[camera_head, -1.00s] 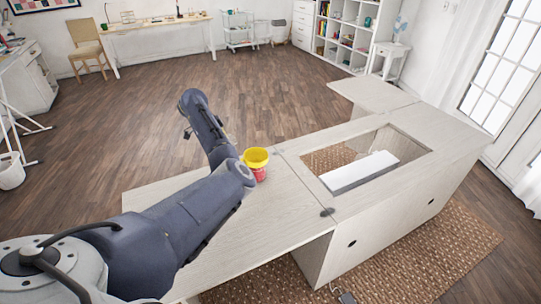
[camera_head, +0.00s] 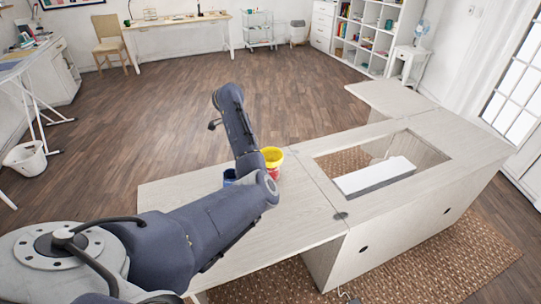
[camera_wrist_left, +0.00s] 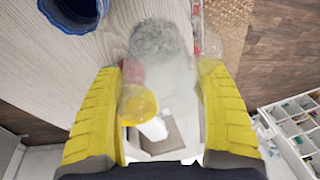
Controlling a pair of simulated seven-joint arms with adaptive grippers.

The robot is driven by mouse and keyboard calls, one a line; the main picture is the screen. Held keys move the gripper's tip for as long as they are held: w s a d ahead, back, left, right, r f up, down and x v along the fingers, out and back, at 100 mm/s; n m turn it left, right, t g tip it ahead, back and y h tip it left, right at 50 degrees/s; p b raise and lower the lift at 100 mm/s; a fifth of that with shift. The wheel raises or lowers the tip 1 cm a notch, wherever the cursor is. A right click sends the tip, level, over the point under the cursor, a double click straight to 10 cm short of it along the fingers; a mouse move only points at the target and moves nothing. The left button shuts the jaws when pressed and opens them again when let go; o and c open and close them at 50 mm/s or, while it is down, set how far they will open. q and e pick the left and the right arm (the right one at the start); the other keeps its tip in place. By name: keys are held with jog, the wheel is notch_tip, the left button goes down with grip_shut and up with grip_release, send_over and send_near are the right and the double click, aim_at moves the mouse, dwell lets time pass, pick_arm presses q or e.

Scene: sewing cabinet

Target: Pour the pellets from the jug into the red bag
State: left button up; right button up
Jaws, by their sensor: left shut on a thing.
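The red bag (camera_head: 273,173) stands on the cabinet's left leaf, with a yellow ring-shaped piece (camera_head: 272,154) at its top. My arm partly hides the bag in the head view. My left gripper (camera_wrist_left: 165,78) shows in the wrist view, its yellow fingers closed on the clear jug (camera_wrist_left: 178,85). Grey pellets (camera_wrist_left: 155,40) show in the jug. A pinkish patch and a yellow round shape (camera_wrist_left: 138,105) show through the clear wall, blurred. In the head view, my own arm hides the left gripper and the jug. My right gripper is in neither view.
A blue container (camera_head: 229,177) stands on the leaf left of the bag, partly behind my arm; a blue container also shows in the wrist view (camera_wrist_left: 75,14). The cabinet (camera_head: 400,215) has a rectangular opening with a white block (camera_head: 375,176). The leaf's front is clear.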

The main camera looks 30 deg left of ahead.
pick_arm(q)
jog(key=d+r+y, duration=0.2)
jog(key=y, duration=0.1)
jog(key=w+d+r+g+y, duration=0.1)
jog(key=d+r, duration=0.1)
jog(key=shift+m+y, duration=0.3)
jog(key=shift+m, duration=0.1)
jog(key=shift+w+d+y, duration=0.1)
jog(key=shift+d+y, duration=0.3)
jog(key=shift+y, duration=0.5)
jog(key=shift+d+r+g+y, duration=0.1)
jog(key=shift+r+g+y, duration=0.35)
jog(key=shift+y, duration=0.35)
jog(key=shift+w+d+f+m+y, duration=0.1)
jog(key=shift+d+f+m+y, duration=0.2)
jog(key=shift+y, duration=0.6)
jog(key=shift+d+r+y, duration=0.2)
jog(key=shift+r+y, duration=0.15)
jog(key=shift+y, duration=0.35)
jog(key=shift+w+d+f+m+g+y, duration=0.15)
jog(key=shift+d+f+m+g+y, duration=0.25)
jog(key=shift+y, duration=0.4)
